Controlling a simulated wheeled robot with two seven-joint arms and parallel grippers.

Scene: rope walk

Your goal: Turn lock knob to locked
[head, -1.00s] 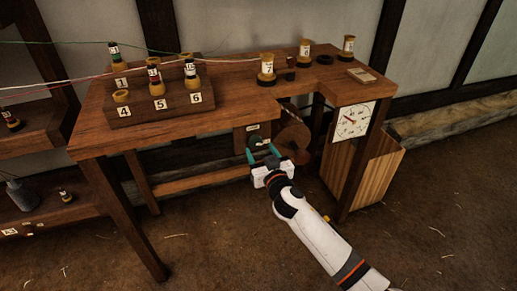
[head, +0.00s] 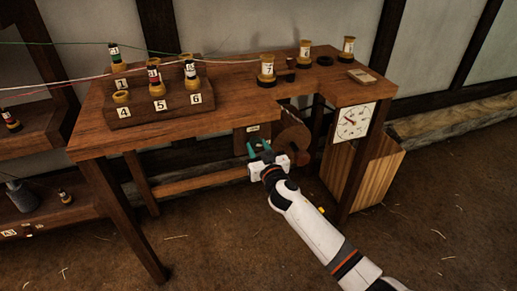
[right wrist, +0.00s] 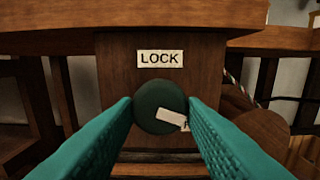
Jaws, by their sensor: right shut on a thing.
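The lock knob (right wrist: 157,103) is a round, dark green disc on a wooden panel (right wrist: 117,75) under the bench. A white "LOCK" label (right wrist: 160,59) sits above it. A pale pointer tab (right wrist: 172,117) on the knob points to the lower right, and its outer end is partly hidden by a finger. My right gripper (right wrist: 160,108) is shut on the knob, with one teal finger on each side. In the head view my right gripper (head: 261,149) is at the panel below the bench front and largely covers the knob. My left gripper is not in view.
The wooden bench (head: 225,117) overhangs the panel. A brown rounded wooden part (head: 292,138) is just right of my gripper. A white dial (head: 353,121) and a slatted wooden box (head: 374,168) are farther right. Numbered spools stand on top. The floor in front is open.

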